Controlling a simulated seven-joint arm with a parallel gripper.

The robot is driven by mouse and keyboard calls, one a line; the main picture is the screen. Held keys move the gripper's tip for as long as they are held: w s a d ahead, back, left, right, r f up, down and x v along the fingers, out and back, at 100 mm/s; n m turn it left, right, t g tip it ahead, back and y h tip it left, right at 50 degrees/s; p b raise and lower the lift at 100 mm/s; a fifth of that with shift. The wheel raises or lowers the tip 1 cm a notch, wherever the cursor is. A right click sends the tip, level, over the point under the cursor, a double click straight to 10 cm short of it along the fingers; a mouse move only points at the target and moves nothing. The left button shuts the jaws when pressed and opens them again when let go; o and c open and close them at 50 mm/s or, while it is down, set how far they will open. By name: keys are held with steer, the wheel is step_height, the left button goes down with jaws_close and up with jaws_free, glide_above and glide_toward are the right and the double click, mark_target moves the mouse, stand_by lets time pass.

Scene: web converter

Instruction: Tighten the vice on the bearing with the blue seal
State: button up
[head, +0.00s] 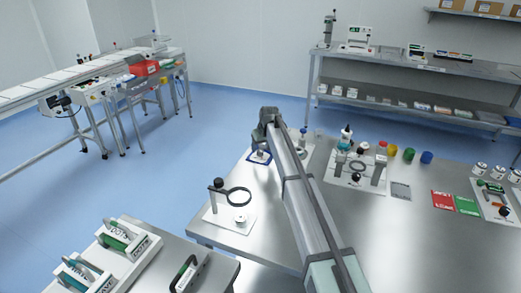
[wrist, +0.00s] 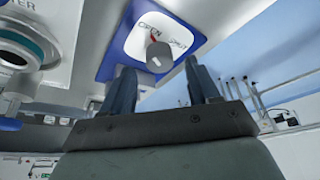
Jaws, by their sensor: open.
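My gripper (head: 264,142) is at the far left corner of the steel table, above a small blue-bordered plate (head: 252,158). In the wrist view my gripper (wrist: 160,67) is open, with a grey knob (wrist: 159,56) between and beyond its fingertips. A red mark shows beside the knob, on a white face lettered "OPEN" inside the blue border. The fingers appear apart from the knob. A fixture with two grey posts (head: 379,168) and a dark teal ring (head: 357,166) stands on a white plate to the right. I cannot tell which thing is the vice, or make out a blue-sealed bearing.
A ring on a stand (head: 238,197) stands on a white plate at the left front. Red, yellow, green and blue pots (head: 409,155) stand at the back right. A teal-ringed cylinder (wrist: 22,45) is left of the knob. A side table (head: 150,265) holds handled tools.

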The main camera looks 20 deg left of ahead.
steer(key=shift+x, duration=1.1)
steer(key=c, duration=1)
steer(key=shift+c, duration=0.2)
